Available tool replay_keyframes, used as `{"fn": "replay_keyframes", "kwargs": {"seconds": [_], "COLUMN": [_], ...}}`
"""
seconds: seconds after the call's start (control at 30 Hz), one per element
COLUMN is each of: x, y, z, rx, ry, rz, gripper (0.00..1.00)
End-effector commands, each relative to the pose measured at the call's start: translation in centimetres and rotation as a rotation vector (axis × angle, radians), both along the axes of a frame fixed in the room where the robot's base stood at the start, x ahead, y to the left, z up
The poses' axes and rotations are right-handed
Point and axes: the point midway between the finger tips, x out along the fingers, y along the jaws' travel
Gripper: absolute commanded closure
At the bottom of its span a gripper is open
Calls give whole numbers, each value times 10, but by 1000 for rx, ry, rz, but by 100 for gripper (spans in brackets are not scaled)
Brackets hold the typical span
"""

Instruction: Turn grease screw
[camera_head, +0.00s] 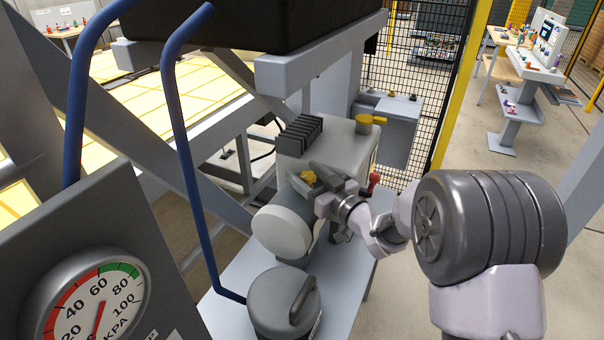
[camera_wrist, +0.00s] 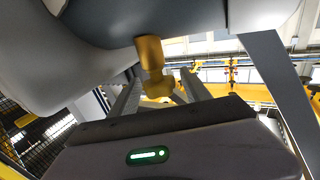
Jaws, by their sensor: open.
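A brass-yellow grease screw (camera_head: 308,177) sits on the side of the grey pump body (camera_head: 345,140). In the wrist view the screw (camera_wrist: 150,54) shows as a round brass stem with a wider yellow head at its end. My gripper (camera_head: 316,184) is at the screw in the head view. In the wrist view my gripper (camera_wrist: 160,90) is open, with one finger on each side of the yellow head. I cannot tell whether either finger touches it.
A yellow valve handle (camera_head: 370,120) and a red handle (camera_head: 374,182) are close to my gripper. A round grey cover (camera_head: 282,230) and a lidded canister (camera_head: 284,300) stand in front. Blue hoses (camera_head: 190,150) and a pressure gauge (camera_head: 97,305) are at left.

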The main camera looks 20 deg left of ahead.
Motion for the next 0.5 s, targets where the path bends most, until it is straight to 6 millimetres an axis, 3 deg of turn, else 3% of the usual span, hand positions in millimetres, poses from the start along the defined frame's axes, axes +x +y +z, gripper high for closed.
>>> {"fn": "replay_keyframes", "kwargs": {"seconds": [0.13,0.4,0.43,0.5], "x": [7,9,9,8], "y": [12,14,14,14], "z": [-1,0,0,0], "rx": [0,1,1,1], "ry": [0,-1,-1,-1], "rz": [1,0,0,0], "gripper": [44,44,46,60]}}
